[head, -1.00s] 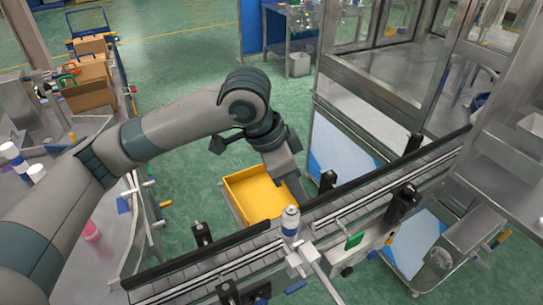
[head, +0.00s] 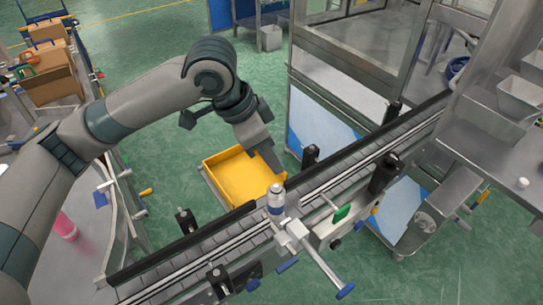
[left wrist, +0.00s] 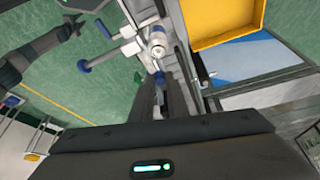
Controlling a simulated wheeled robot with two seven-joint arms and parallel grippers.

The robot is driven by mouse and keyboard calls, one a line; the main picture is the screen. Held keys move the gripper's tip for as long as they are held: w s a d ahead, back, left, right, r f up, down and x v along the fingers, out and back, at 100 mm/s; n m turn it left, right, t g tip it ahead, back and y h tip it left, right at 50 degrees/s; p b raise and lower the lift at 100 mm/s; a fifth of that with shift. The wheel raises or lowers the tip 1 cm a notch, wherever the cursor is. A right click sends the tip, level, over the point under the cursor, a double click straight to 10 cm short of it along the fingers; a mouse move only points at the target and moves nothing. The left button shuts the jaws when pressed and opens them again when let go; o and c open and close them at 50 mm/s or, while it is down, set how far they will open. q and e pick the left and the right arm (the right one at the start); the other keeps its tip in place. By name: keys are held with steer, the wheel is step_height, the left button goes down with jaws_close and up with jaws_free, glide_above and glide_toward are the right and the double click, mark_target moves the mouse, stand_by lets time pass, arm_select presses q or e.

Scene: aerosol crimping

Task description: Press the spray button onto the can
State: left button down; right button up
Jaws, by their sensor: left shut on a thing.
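The spray can (head: 275,207), with a pale top and a blue band, stands upright at the clamp on the conveyor. It also shows in the left wrist view (left wrist: 157,50). My left gripper (head: 272,163) comes down from behind the can. A dark gripper (left wrist: 70,27), apparently my right, shows small in the left wrist view.
The conveyor (head: 340,190) runs from lower left to upper right, with black sensor posts along it. A clamp rod (head: 322,268) with a blue end sticks out toward the front. A yellow crate (head: 213,160) stands behind. A steel table (head: 485,140) is at the right.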

mark_target(279, 187)
arm_select(q)
step_height(279, 187, down, 2)
steer(key=shift+b, duration=0.95)
steer(key=shift+f+b, duration=0.85)
steer(key=shift+b, duration=0.15)
steer(key=shift+f, duration=0.95)
steer(key=shift+p, duration=0.3)
steer(key=shift+s+a+r+p, duration=0.1)
steer(key=shift+p, duration=0.55)
stand_by(0.4)
